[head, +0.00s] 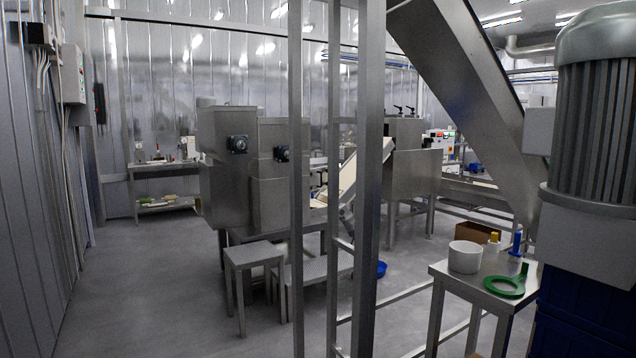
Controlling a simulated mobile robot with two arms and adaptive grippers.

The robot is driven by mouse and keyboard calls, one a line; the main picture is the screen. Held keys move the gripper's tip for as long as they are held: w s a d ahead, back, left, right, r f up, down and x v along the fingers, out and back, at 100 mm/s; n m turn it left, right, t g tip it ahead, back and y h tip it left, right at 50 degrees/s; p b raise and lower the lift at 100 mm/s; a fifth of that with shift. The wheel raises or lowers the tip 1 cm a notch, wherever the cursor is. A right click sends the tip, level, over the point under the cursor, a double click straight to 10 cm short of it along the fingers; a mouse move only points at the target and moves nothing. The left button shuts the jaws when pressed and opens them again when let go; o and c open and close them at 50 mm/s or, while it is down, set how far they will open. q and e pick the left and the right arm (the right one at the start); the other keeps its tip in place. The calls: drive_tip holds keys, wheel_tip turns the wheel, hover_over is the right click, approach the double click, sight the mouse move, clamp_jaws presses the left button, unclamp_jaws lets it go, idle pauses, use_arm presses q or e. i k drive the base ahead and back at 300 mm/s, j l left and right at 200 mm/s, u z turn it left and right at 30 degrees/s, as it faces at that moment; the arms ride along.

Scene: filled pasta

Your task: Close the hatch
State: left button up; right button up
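I cannot make out with certainty which part is the hatch. The steel machine (228,190) at middle left has tall closed-looking sides and dark round fittings on its front. A second steel machine (410,170) stands further back with dark handles on top; I cannot tell whether any lid there is open. Neither of my grippers shows in the head view.
Steel posts (369,200) and an inclined chute (465,90) block the middle. A small table (460,279) at right holds a white container (465,257) and a green ring-shaped tool (506,281). A large motor (596,110) fills the right edge. Steps (254,254) stand before the machine. The left floor is clear.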

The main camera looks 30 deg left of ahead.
sight(318, 180)
drive_tip(key=i+j, duration=0.75)
drive_tip(key=j, duration=0.3)
drive_tip(key=i+j+u, duration=0.1)
drive_tip(key=j, duration=0.5)
drive_tip(key=i+j, duration=0.35)
drive_tip(key=j, duration=0.2)
drive_tip(key=i+j, duration=0.25)
drive_tip(key=j, duration=0.3)
drive_tip(key=i+j+u, duration=0.1)
drive_tip(key=i+j, duration=0.15)
drive_tip(key=j, duration=0.3)
drive_tip(key=i+j, duration=0.25)
drive_tip(key=j, duration=0.25)
drive_tip(key=i+j+u, duration=0.1)
drive_tip(key=i+j, duration=0.2)
drive_tip(key=j, duration=0.25)
drive_tip(key=i+j, duration=0.3)
drive_tip(key=j, duration=0.2)
drive_tip(key=i+j, duration=0.2)
drive_tip(key=i, duration=0.2)
drive_tip(key=i+j+u, duration=0.1)
drive_tip(key=i, duration=0.35)
drive_tip(key=i+j+u, duration=0.1)
drive_tip(key=i, duration=0.3)
drive_tip(key=i+l, duration=0.65)
drive_tip(key=i+l+u, duration=0.1)
drive_tip(key=i+l, duration=0.6)
drive_tip(key=l, duration=0.1)
